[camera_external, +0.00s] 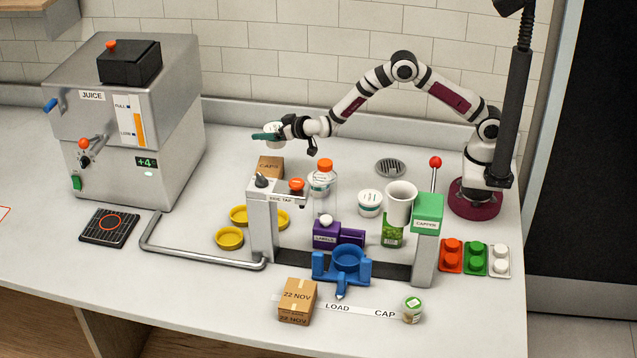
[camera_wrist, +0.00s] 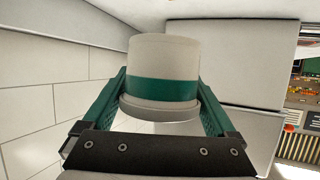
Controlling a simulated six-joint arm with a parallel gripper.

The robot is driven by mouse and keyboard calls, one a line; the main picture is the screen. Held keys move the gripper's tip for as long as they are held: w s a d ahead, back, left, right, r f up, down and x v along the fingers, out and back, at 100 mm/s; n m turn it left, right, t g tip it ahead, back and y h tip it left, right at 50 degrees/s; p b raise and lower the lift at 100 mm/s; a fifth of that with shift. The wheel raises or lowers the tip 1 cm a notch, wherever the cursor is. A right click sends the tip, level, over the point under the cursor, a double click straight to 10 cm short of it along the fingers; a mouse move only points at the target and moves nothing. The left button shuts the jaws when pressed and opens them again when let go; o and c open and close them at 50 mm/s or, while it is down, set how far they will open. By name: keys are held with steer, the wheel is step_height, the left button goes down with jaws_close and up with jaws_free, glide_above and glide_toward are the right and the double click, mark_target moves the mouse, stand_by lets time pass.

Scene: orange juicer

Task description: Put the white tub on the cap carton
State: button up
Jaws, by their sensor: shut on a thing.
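My gripper (camera_external: 268,136) is shut on a white tub (camera_external: 275,128) and holds it in the air above and slightly right of the cap carton. In the wrist view the tub (camera_wrist: 163,52) has a green band and sits between the two green fingers (camera_wrist: 160,90). The cap carton (camera_external: 269,168) is a brown box marked CAPS, standing on the counter behind the side tap post. Its lower part is hidden by that post. The exact gap between tub and carton is hard to judge.
Two other white tubs (camera_external: 369,204) (camera_external: 319,185) and an orange-capped bottle (camera_external: 326,172) stand right of the carton. The side tap post (camera_external: 262,225) is in front. Yellow dishes (camera_external: 229,238) lie front left; the juice machine (camera_external: 125,120) stands left.

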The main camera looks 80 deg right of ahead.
steer(key=w+a+f, duration=0.1)
steer(key=a+f, duration=0.1)
steer(key=shift+w+a, duration=0.35)
steer(key=shift+a, duration=0.05)
step_height(320, 180, down, 4)
steer(key=shift+a+f, duration=0.1)
steer(key=shift+a, duration=0.05)
